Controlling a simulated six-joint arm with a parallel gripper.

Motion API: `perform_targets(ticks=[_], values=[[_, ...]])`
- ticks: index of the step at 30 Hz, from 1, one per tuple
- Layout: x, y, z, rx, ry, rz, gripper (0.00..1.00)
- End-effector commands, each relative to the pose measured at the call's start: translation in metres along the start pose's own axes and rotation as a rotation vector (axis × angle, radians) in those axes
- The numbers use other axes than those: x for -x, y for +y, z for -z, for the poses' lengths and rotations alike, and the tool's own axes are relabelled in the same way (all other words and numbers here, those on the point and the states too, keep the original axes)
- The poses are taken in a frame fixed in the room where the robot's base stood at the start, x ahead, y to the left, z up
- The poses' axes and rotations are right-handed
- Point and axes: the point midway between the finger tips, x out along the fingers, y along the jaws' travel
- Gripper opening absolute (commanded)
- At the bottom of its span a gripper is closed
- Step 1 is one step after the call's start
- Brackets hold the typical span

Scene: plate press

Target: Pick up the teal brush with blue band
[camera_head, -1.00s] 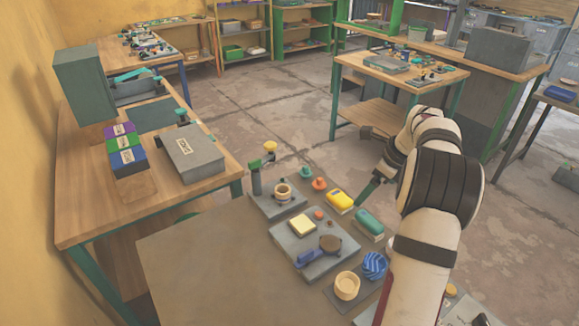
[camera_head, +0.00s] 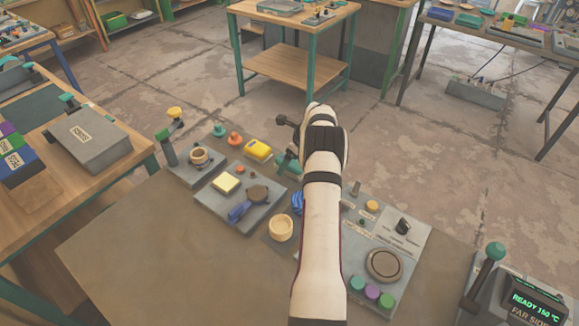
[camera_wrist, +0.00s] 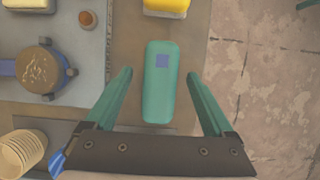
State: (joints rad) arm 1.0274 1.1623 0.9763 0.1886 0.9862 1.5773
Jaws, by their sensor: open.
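The teal brush (camera_wrist: 158,103), with a small blue patch on its top, lies on the table in the wrist view. My gripper (camera_wrist: 160,74) is open, with one teal finger to the left of the brush and one to the right. Gaps show on both sides, so neither finger touches it in this view. I cannot tell how far the fingertips are above the table. In the head view, a teal shape that looks like the brush (camera_head: 289,164) shows beside my arm, which hides part of this area.
A yellow brush (camera_head: 258,149) lies just beyond the teal one. A grey plate (camera_head: 222,208) with a blue-handled tool (camera_head: 240,211) is to the left, near a wooden cup (camera_head: 281,228). A control panel (camera_head: 390,235) stands to the right. The table's front left is clear.

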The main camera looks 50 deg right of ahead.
Motion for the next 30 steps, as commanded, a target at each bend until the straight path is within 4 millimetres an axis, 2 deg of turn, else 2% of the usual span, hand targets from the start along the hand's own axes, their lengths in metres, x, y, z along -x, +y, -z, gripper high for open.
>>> perform_targets(ticks=[26,30], values=[[-0.0039,-0.0002,0.0017,0.001,0.000,0.001,0.88],[-0.0039,-0.0002,0.0017,0.001,0.000,0.001,0.64]])
